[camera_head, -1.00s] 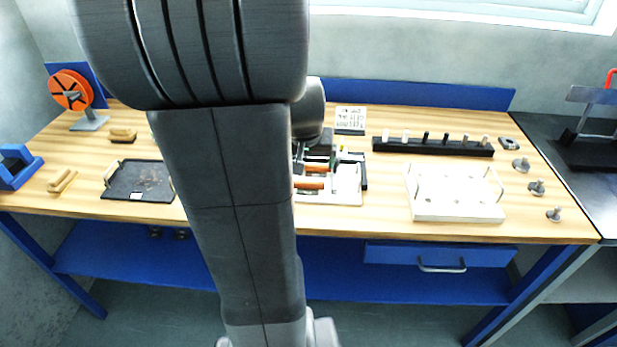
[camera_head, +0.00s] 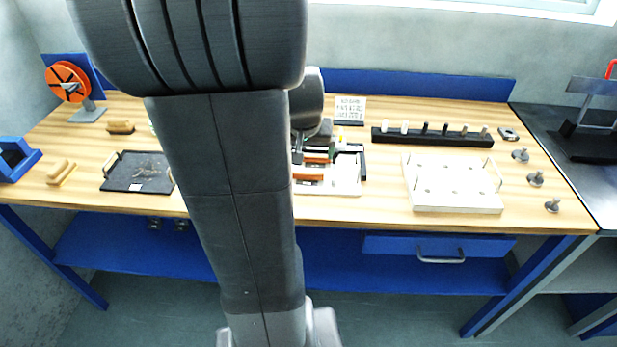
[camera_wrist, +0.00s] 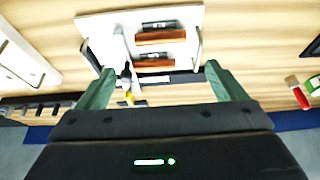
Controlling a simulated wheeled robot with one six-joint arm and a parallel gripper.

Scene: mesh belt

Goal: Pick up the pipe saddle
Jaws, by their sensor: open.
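I cannot make out with certainty which thing is the pipe saddle. A small dark grey piece with a round opening (camera_head: 508,134) lies at the far right of the bench, but it is too small to name. My gripper (camera_wrist: 158,68) is open, with green fingers apart and nothing held between them. A black-and-yellow item (camera_wrist: 127,76) shows near the left finger. My arm hides part of this area in the head view.
A white plate with holes and handles (camera_head: 455,205) stands right of the tray. Behind it is a black rack with several pegs (camera_head: 433,138). Several grey knobs (camera_head: 536,179) line the right edge. A dark tray (camera_head: 125,183) and an orange reel (camera_head: 68,84) are left.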

